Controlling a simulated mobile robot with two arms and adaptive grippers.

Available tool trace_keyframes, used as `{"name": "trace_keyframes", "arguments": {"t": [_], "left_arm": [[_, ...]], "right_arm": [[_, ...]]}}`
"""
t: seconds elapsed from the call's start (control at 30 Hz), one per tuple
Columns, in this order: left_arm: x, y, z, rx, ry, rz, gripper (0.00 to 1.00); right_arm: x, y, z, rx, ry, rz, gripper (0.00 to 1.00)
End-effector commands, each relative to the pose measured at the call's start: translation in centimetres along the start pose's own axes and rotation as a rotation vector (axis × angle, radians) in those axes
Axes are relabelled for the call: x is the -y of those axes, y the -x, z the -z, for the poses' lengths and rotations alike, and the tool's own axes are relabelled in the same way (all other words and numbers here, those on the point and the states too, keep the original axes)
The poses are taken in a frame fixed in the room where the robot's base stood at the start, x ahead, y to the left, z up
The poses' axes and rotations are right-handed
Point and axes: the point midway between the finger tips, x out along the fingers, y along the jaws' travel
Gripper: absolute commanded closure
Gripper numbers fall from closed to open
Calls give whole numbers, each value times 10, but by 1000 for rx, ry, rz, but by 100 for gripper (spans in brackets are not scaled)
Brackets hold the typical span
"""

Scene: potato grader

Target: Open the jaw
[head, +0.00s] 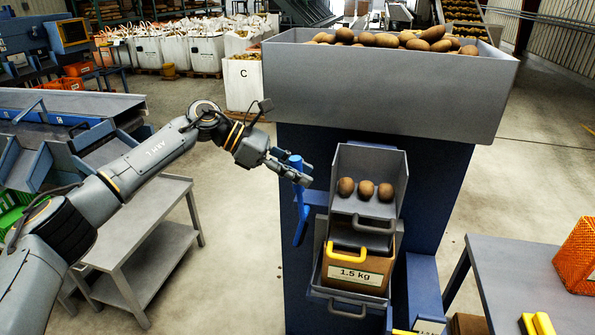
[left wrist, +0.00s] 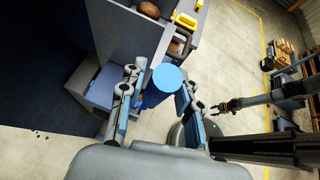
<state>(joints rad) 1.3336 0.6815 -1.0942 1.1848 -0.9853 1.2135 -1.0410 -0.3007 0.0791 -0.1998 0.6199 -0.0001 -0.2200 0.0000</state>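A blue upright lever (head: 301,215) stands on the left side of the grader's bagging station. My left gripper (head: 293,168) is at its upper end. In the left wrist view the lever's round blue top (left wrist: 168,77) sits between the two spread fingers of my left gripper (left wrist: 155,103). The fingers look open around it; a small gap seems to show on the left finger's side. My right gripper (left wrist: 220,106) is far from the lever, small in the left wrist view, with its fingers apparently apart. The jaw itself I cannot make out clearly.
A grey tray (head: 348,207) holds three potatoes above a brown box labelled 1.5 kg (head: 354,277) with a yellow handle. The potato hopper (head: 390,95) rises behind. A grey table (head: 500,285) stands at right, a grey trolley (head: 150,232) at left.

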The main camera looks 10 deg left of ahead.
Motion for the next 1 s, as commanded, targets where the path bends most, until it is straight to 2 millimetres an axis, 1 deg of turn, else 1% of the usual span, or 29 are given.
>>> {"name": "trace_keyframes", "arguments": {"t": [0.3, 0.43, 0.57, 0.8, 0.9, 1.0], "left_arm": [[0, 0, 1, -1, 1, 1, 53], [-1, 8, 1, -1, 2, -2, 53], [-1, 30, 1, 0, 2, -3, 53], [-1, 81, 0, 0, 2, -2, 53], [-1, 98, 0, 0, 2, -2, 53], [-1, 110, 0, 0, 1, -1, 53]], "right_arm": [[-1, 0, -1, 2, 1, -1, 60], [-2, 0, -1, 1, 1, -2, 60], [-1, 0, 0, 1, 1, -1, 60], [-1, 0, 0, 0, 1, -1, 60], [-1, 0, 0, -1, 0, -1, 60], [-1, 0, 0, -1, 0, -1, 60]]}}
